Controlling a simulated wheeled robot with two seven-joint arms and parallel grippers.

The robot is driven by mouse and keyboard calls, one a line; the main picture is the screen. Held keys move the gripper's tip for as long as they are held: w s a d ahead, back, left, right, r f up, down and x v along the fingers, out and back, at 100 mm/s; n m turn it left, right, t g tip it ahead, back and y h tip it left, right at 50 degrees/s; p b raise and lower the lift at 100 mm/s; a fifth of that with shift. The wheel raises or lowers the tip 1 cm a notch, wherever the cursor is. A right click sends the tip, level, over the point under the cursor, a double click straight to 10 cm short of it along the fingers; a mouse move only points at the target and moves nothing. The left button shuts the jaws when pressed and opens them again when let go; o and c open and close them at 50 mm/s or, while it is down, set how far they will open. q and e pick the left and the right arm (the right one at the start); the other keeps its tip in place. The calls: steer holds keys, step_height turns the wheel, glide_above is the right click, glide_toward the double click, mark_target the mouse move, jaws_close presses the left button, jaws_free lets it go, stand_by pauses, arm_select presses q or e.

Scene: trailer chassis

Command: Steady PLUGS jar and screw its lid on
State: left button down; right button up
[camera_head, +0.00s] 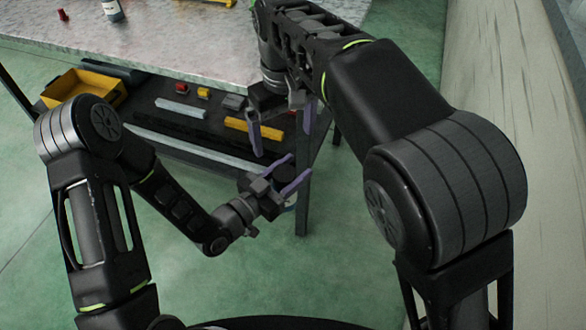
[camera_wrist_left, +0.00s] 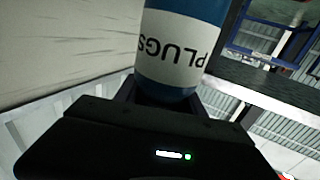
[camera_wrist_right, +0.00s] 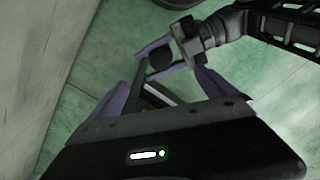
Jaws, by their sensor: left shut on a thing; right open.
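My left gripper (camera_head: 299,166) is shut on the PLUGS jar (camera_wrist_left: 178,60), which has a white label with dark lettering and blue bands. The label reads upside down in the left wrist view. In the head view a dark round top (camera_head: 285,174) shows between the left fingers; it also shows in the right wrist view (camera_wrist_right: 161,57). I cannot tell whether it is the lid or the jar's mouth. My right gripper (camera_head: 282,144) is open and empty, above the left gripper in the head view, fingers pointing down toward it. No separate lid is identifiable.
A grey worktop (camera_head: 180,45) has a shelf below with a yellow bin (camera_head: 85,90), bars and small blocks. A table leg (camera_head: 303,195) stands close behind the left gripper in the head view. A pale panel (camera_head: 510,130) stands right. Green floor is open at lower left.

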steer(key=shift+r, duration=0.1)
steer(key=w+d+f+m+g, duration=0.1)
steer(key=w+d+f+m, duration=0.1)
steer(key=d+f, duration=0.65)
steer(key=s+d+f+m, duration=0.15)
steer(key=d+f, duration=0.25)
steer(key=f, duration=0.5)
steer(key=s+d+f, duration=0.2)
steer(key=d+f, duration=0.1)
steer(key=f, duration=0.5)
steer(key=s+a+f+m+y, duration=0.1)
steer(key=s+f+m+y, duration=0.1)
steer(key=s+f, duration=0.5)
steer(key=s+a+f+m+t+y, duration=0.1)
steer(key=s+f+m+y, duration=0.1)
steer(key=s+f, duration=0.4)
steer(key=s+m, duration=0.1)
steer(key=s, duration=0.4)
steer(key=shift+s+f+t, duration=0.3)
steer(key=shift+s+f, duration=0.05)
